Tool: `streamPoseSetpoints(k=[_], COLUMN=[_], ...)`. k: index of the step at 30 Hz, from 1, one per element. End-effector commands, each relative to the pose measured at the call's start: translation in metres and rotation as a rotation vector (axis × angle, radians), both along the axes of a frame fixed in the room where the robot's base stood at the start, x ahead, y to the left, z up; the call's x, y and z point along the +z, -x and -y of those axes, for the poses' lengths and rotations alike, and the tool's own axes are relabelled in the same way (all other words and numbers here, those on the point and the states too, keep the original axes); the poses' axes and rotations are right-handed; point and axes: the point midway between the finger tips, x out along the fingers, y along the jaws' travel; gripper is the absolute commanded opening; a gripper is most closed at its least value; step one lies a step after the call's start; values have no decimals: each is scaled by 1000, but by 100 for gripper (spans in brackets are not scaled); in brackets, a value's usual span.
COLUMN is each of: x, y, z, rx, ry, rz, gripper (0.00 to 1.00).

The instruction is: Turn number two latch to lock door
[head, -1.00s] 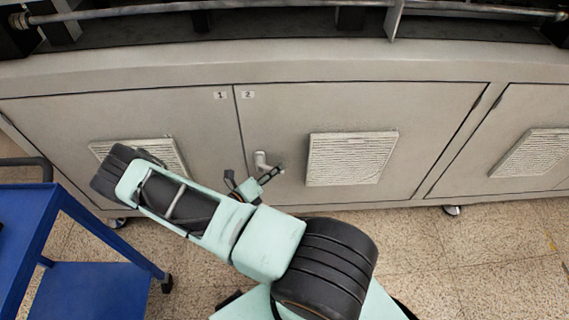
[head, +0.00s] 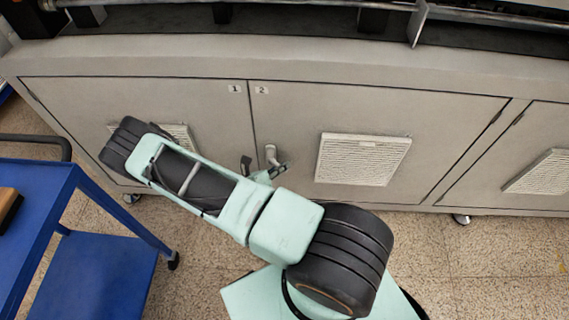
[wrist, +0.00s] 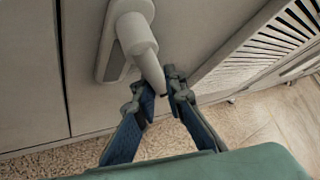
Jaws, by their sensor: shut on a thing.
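The number two latch (head: 270,155) is a pale grey handle on the left edge of door two (head: 300,115), beside the seam with door one. The wrist view shows the latch (wrist: 136,34) close up, its lever angled down and to the right from its plate. My gripper (wrist: 158,90) is shut on the lever's lower end, with one dark blue finger pad on each side. In the head view my gripper (head: 264,170) is at the latch, and my arm hides part of it. I cannot tell whether the latch is locked.
Door one (head: 195,105) is flush to the left. A vent grille (head: 362,158) sits right of the latch on door two. A blue cart (head: 45,190) with a brown item stands at the left. Speckled floor shows below the cabinet.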

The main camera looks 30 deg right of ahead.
Motion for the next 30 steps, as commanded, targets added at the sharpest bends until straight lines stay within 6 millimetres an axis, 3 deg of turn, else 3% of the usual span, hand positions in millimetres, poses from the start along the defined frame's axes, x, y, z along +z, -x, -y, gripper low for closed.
streamPoseSetpoints(k=[10, 26, 27, 30], x=[-3, -5, -5, -5], y=[-5, -6, -6, -6], z=[-6, -8, -8, -7], rx=[3, 4, 4, 3], ry=[-108, -125, -125, -124], rz=[67, 80, 80, 79], gripper=[0, 0, 15, 26])
